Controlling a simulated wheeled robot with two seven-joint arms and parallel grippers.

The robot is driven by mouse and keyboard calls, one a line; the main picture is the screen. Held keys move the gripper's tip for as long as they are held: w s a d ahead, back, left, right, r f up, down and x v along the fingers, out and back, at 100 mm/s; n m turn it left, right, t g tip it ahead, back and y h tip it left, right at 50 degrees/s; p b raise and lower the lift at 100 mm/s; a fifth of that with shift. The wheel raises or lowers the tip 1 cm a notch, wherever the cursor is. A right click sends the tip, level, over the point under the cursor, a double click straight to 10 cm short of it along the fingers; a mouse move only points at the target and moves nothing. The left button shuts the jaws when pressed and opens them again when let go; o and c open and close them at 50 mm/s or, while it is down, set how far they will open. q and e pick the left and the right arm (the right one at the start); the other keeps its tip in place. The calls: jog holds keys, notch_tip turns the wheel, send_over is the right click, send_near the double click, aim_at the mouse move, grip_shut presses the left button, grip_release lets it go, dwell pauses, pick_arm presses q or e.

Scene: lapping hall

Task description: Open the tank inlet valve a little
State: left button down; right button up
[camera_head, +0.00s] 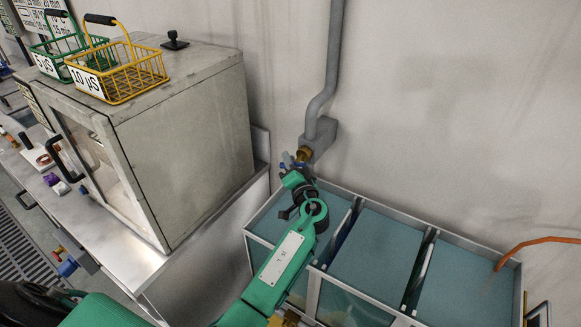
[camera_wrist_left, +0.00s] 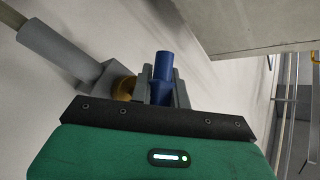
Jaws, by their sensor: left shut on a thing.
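The tank inlet valve is a brass fitting (camera_head: 304,154) below a grey pipe on the wall, with a blue handle (camera_head: 287,160) at its left. In the left wrist view the blue handle (camera_wrist_left: 162,75) stands between the jaws, with the brass body (camera_wrist_left: 124,86) just behind to the left. My left gripper (camera_head: 292,172) reaches up to the valve and is shut on the blue handle. The gripper and arm hide much of the valve's lower part. The tank (camera_head: 430,236) below has several compartments of blue-green liquid.
A grey pipe (camera_head: 322,95) runs down the wall to a grey block. A large cabinet (camera_head: 190,140) stands to the left, with a yellow basket (camera_head: 118,75) and a green basket (camera_head: 62,48) on top. An orange hose (camera_head: 540,240) hangs over the tank's right end.

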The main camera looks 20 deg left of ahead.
pick_arm(q)
jog(key=c, duration=1.3)
grip_release()
jog(key=shift+c, duration=0.2)
jog(key=shift+s+d+f, duration=0.2)
jog(key=shift+s+d, duration=0.05)
jog(key=shift+s, duration=0.05)
jog(key=b+v, duration=0.4)
jog(key=v, duration=0.7)
jog(key=shift+d+r, duration=0.1)
